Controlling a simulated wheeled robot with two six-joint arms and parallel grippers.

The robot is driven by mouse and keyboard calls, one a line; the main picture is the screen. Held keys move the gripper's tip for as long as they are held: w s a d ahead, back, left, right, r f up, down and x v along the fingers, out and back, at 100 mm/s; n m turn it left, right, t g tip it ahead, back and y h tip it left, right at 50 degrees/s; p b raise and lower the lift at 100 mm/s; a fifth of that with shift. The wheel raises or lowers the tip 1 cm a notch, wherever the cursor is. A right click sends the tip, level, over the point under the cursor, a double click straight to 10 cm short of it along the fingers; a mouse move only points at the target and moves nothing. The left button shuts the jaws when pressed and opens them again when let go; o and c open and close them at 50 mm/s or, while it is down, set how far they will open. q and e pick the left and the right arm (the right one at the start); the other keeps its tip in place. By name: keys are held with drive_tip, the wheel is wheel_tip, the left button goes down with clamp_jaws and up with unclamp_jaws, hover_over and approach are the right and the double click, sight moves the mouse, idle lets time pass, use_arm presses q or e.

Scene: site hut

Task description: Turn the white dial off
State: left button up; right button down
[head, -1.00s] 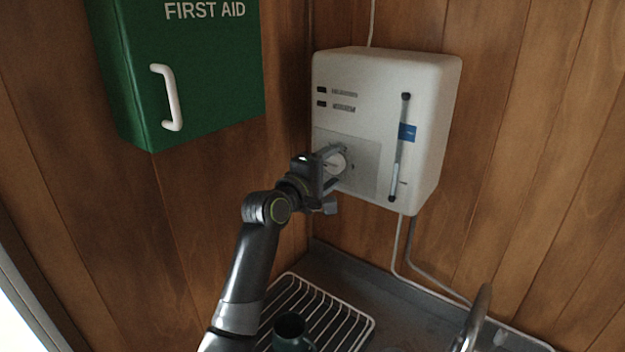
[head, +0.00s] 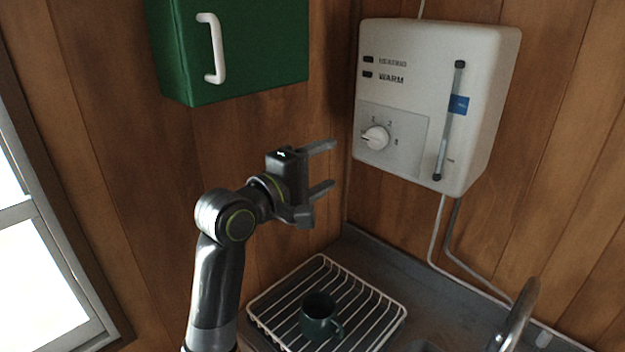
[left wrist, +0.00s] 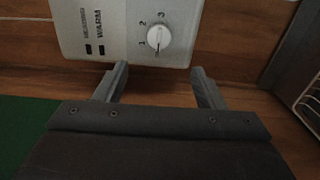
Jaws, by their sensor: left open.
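The white dial (head: 376,138) sits on a grey panel low on the front of a white heater box (head: 425,75) on the wall. Numbers 1, 2 and 3 are printed around it. In the left wrist view the dial (left wrist: 158,37) shows a dark mark at its lower side, on the side away from the 3. My left gripper (head: 332,165) is open and empty, to the left of the dial and apart from it. In the left wrist view the two fingers (left wrist: 160,68) stand apart below the dial. My right gripper is not in view.
A green cabinet (head: 260,50) with a white handle hangs at the upper left. Below are a wire dish rack (head: 385,318) holding a dark mug (head: 318,318), and a tap (head: 520,310). Cables run down from the heater. The wall between cabinet and heater is clear.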

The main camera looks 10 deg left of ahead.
use_arm(q)
drive_tip(key=shift+v, duration=1.2)
